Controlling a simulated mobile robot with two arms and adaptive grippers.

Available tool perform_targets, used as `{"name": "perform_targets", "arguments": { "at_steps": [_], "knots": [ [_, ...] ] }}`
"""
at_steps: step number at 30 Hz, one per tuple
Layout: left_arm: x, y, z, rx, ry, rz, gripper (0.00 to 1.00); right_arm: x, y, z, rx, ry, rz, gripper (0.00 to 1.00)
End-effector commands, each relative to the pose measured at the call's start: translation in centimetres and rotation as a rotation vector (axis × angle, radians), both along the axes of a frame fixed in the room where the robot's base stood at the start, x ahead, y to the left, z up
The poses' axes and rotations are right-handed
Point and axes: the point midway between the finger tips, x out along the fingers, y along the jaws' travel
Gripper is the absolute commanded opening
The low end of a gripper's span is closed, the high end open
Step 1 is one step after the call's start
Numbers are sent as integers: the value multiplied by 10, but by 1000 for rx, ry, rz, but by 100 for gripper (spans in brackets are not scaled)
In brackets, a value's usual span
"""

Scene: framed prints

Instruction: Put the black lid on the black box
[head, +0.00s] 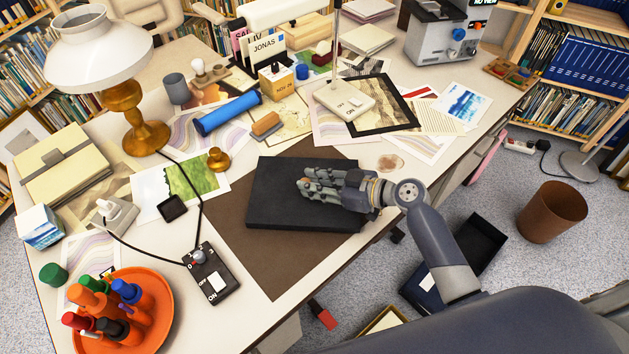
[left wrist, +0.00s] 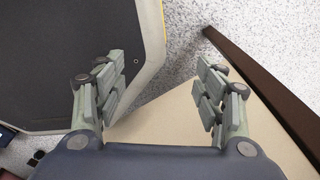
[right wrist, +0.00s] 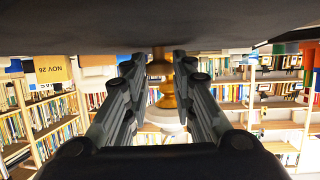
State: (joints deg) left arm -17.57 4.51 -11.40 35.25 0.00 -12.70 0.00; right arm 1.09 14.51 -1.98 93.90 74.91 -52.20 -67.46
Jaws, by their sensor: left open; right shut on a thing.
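A flat black rectangular thing (head: 285,195) lies on the brown desk pad, with a low front side showing. It looks like the black lid; whether the black box is beneath it I cannot tell. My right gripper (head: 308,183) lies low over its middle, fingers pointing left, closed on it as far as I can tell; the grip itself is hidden. In the right wrist view, a dark surface (right wrist: 70,38) fills the top, right at the fingertips. My left gripper (left wrist: 160,95) is open and empty, fingers wide apart, outside the head view.
An open black container (head: 482,238) stands on the floor by the desk, near a brown bin (head: 552,212). The desk holds a lamp (head: 135,110), a switch box (head: 211,274), an orange tray (head: 160,310) of markers and a framed print (head: 400,122). Brown pad is bare in front.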

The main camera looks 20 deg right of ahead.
Motion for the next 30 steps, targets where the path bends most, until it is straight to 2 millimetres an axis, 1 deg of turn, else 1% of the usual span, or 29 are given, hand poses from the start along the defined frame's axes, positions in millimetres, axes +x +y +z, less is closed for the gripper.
{"name": "perform_targets", "arguments": {
  "at_steps": [6,11,12,14,15,23,28,30],
  "knots": [
    [4,0,0,0,-5,0,64,0,0,0,0,-2,-1,0],
    [9,0,-5,0,-13,0,64,0,0,-4,0,-1,0,0],
    [10,0,-4,0,-14,0,64,0,0,-4,0,-1,0,28],
    [11,0,-3,0,-16,0,64,0,0,-3,0,-1,0,42],
    [11,0,-3,-1,-17,-1,64,0,0,-3,1,-1,0,44],
    [11,0,-3,-1,-17,-1,64,0,0,-3,1,-1,0,44],
    [11,0,4,-1,-17,-1,64,0,-1,3,0,0,0,44],
    [11,0,-2,0,-16,-2,64,-8,-10,2,-4,-1,-1,44]
  ]
}}
